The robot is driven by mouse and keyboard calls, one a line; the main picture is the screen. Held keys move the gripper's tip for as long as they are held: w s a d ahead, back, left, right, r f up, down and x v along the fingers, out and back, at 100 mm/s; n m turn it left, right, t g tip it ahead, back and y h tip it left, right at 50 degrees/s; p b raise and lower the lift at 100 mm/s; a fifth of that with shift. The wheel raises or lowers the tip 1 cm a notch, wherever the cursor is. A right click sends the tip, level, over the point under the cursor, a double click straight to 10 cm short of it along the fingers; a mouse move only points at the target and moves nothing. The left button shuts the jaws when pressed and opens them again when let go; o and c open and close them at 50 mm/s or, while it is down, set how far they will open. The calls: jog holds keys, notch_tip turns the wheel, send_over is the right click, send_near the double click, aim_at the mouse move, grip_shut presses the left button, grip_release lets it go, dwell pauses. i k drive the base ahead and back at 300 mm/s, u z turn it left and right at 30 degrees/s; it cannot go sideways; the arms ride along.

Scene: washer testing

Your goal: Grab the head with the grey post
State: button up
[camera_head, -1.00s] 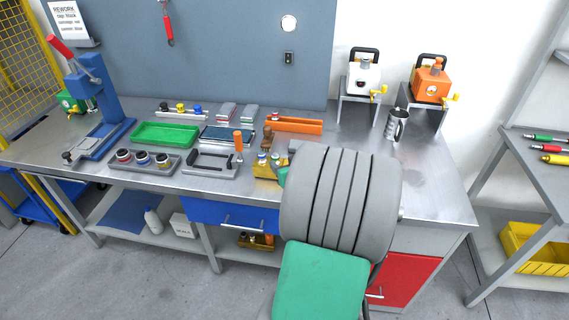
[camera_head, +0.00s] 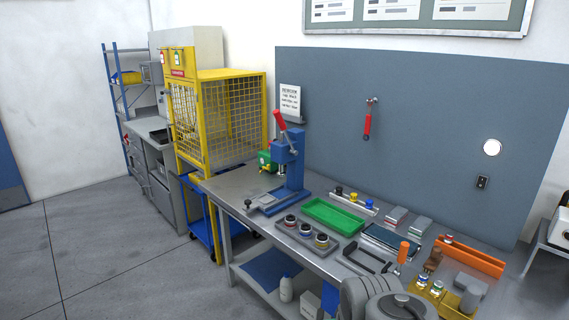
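No head with a grey post can be clearly made out at this size. A rack (camera_head: 352,201) behind the green tray holds small yellow, black and blue knobbed pieces. A green device (camera_head: 266,161) stands beside the blue press (camera_head: 289,170). At the right edge, a white device (camera_head: 561,213) on a grey stand is cut off by the frame. My grey arm fills the bottom right; my gripper is not seen.
The metal bench also carries a green tray (camera_head: 332,216), a dark flat tray (camera_head: 391,239), an orange tray (camera_head: 472,257) and small jars on a yellow base. A yellow mesh cage (camera_head: 222,120) stands beyond the bench's left end. Open grey floor (camera_head: 110,250) lies at left.

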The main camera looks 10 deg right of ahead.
aim_at(449, 306)
jog(key=u, duration=1.6)
jog(key=k, duration=1.3)
jog(key=z, duration=1)
jog(key=i, duration=0.5)
